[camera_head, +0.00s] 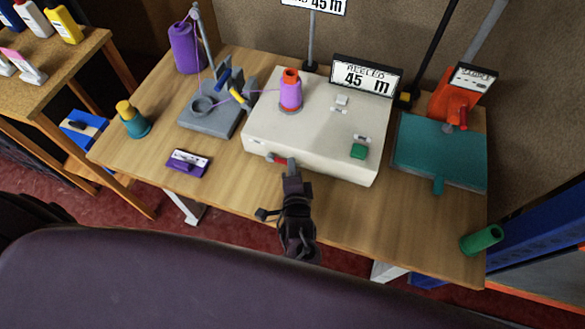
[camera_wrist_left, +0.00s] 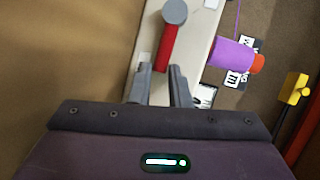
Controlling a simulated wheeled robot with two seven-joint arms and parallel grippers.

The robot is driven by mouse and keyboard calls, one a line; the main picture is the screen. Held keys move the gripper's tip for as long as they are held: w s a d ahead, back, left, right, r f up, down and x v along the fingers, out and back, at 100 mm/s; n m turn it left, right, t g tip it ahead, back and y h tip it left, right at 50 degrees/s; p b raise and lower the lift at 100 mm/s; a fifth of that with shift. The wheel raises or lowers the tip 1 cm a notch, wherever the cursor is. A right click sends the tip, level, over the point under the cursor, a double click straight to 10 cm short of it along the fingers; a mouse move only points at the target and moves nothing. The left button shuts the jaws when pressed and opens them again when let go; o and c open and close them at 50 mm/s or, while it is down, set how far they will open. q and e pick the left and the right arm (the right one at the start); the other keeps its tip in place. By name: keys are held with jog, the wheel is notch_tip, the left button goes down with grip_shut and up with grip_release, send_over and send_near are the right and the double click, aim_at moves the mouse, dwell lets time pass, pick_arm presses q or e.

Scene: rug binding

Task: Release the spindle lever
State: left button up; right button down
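The spindle lever, a red bar (camera_wrist_left: 169,48) with a round grey end (camera_wrist_left: 174,12), is on the front of the white winder box (camera_head: 325,115). In the head view only a bit of its red (camera_head: 277,160) shows beside my gripper. My left gripper (camera_head: 291,165) is at the box's front edge. In the left wrist view its two grey fingers (camera_wrist_left: 161,70) are apart, with the red bar's near end in line with the gap between the tips; contact cannot be told. A purple cone (camera_head: 291,95) with a red-orange top stands on the box. My right gripper is not in view.
A grey thread stand (camera_head: 212,118) and a large purple cone (camera_head: 185,48) are at the back left. A purple block (camera_head: 187,163) and a teal cone (camera_head: 132,122) sit at the left. A "45 m" display (camera_head: 366,77) stands behind. A teal plate (camera_head: 440,150) is right.

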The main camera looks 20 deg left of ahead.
pick_arm(q)
grip_shut()
jog(key=shift+r+p, duration=0.4)
jog(key=shift+p, duration=0.3)
jog(key=r+n+h+p, duration=0.1)
jog(key=p, duration=0.1)
jog(key=a+r+n+h+p, duration=0.1)
jog(key=p, duration=0.2)
jog(key=r+n+g+h+p, duration=0.1)
jog(key=n+p, duration=0.1)
jog(key=shift+a+r, duration=0.2)
jog(key=shift+a, duration=0.1)
jog(key=shift+a+r+n+h+p, duration=0.15)
jog(key=shift+n+h+p, duration=0.15)
jog(key=shift+p, duration=0.3)
jog(key=shift+a+r+n+h+p, duration=0.3)
jog(key=shift+a+n+h+p, duration=0.15)
jog(key=shift+n+p, duration=0.2)
jog(key=shift+a+r+n+h+p, duration=0.35)
jog(key=shift+a+n+h+p, duration=0.2)
jog(key=shift+a+n+h, duration=0.15)
jog(key=shift+a+r+n+h, duration=0.15)
jog(key=shift+a+n+h, duration=0.45)
jog(key=shift+n+h, duration=0.15)
jog(key=shift+a+n+h, duration=0.55)
jog(key=shift+n+h, duration=0.05)
jog(key=shift+n, duration=0.1)
